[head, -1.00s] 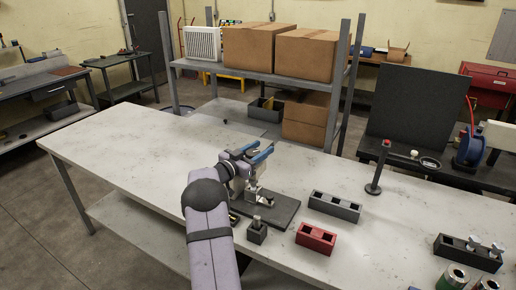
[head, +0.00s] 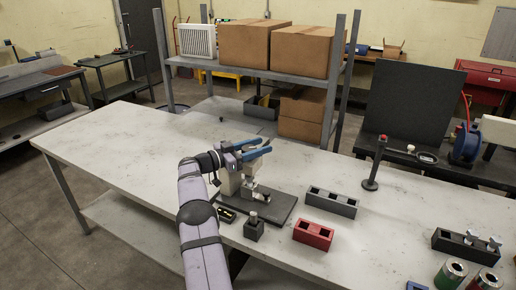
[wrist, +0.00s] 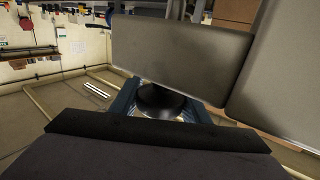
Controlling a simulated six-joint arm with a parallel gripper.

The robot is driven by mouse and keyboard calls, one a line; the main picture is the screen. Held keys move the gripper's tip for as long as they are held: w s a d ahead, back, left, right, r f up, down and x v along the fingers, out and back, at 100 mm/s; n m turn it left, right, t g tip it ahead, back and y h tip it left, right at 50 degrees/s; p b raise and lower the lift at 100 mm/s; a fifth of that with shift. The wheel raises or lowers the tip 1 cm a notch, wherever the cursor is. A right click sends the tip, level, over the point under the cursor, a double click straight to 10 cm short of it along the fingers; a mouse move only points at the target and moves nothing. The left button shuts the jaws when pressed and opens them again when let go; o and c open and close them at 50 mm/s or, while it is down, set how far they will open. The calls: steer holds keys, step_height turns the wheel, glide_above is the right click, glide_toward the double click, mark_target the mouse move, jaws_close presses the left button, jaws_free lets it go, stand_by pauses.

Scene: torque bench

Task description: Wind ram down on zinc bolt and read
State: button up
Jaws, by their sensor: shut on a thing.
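The bench press stands on a dark base plate (head: 281,207), with its pale body (head: 229,183) at the plate's left end. My gripper (head: 256,153) is at the top of the press, its blue fingers on either side of a dark round knob (wrist: 160,99), shut on it. A silvery part (head: 251,186) shows below the fingers; I cannot tell whether a bolt sits under the ram. A small dark block (head: 254,231) with a pale-topped piece stands in front of the plate. A small black and yellow unit (head: 228,214) lies beside it, its reading too small to make out.
A red two-hole block (head: 313,235) and a dark block with several holes (head: 331,203) stand right of the press. A dark rack (head: 465,247) holds two silvery bolts at far right, near metal cans (head: 450,275). The left bench top (head: 120,150) is clear.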

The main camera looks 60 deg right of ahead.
mark_target(243, 150)
steer(key=shift+r, duration=0.15)
stand_by(0.3)
steer(key=o, duration=1)
steer(key=shift+o, duration=0.2)
steer(key=shift+w+a+b, duration=0.25)
steer(key=shift+a+b, duration=0.05)
steer(key=b+v, duration=0.2)
steer(key=v, duration=0.3)
steer(key=shift+a, duration=0.2)
steer(key=shift+w+a, duration=0.3)
steer(key=shift+a, duration=0.2)
